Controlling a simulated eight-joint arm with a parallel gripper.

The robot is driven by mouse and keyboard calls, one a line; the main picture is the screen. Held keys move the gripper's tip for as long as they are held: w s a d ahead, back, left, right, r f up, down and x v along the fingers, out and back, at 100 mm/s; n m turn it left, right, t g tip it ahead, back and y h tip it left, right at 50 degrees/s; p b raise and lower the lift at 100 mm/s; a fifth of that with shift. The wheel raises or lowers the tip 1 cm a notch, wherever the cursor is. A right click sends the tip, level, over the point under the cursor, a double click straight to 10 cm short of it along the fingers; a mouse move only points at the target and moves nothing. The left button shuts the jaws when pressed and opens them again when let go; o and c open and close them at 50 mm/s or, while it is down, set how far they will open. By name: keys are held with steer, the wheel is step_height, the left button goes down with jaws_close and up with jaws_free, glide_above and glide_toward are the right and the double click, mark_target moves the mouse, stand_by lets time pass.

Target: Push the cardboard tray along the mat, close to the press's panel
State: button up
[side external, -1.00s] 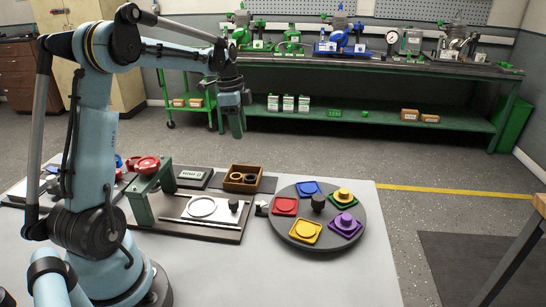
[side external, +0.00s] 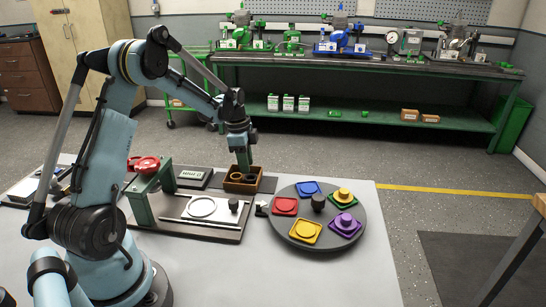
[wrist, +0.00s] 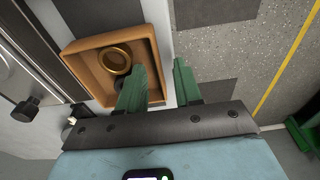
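The cardboard tray (side external: 240,187) is an open brown box on a dark mat (side external: 267,184); it holds a brass ring (wrist: 117,60) and a darker round part, partly hidden. The press's panel (side external: 193,174), a grey slab with a display, lies left of the tray. My gripper (side external: 242,165) points down at the tray's far side. In the wrist view my gripper (wrist: 162,82) has its two green fingers apart with nothing held; one finger overlaps the tray's inside, the other is beyond its right wall. I cannot tell whether a finger touches the tray.
The press (side external: 150,190), with a green frame and red wheel, stands on a dark base plate in front of the panel. A round turntable (side external: 290,235) with several coloured pieces is at right. A green bench (side external: 360,75) stands beyond the table, across open floor.

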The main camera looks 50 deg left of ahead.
mark_target(232, 170)
steer(key=shift+f, duration=0.35)
jaws_close()
steer(key=shift+s+a, duration=1.7)
steer(key=shift+s, duration=0.05)
jaws_free()
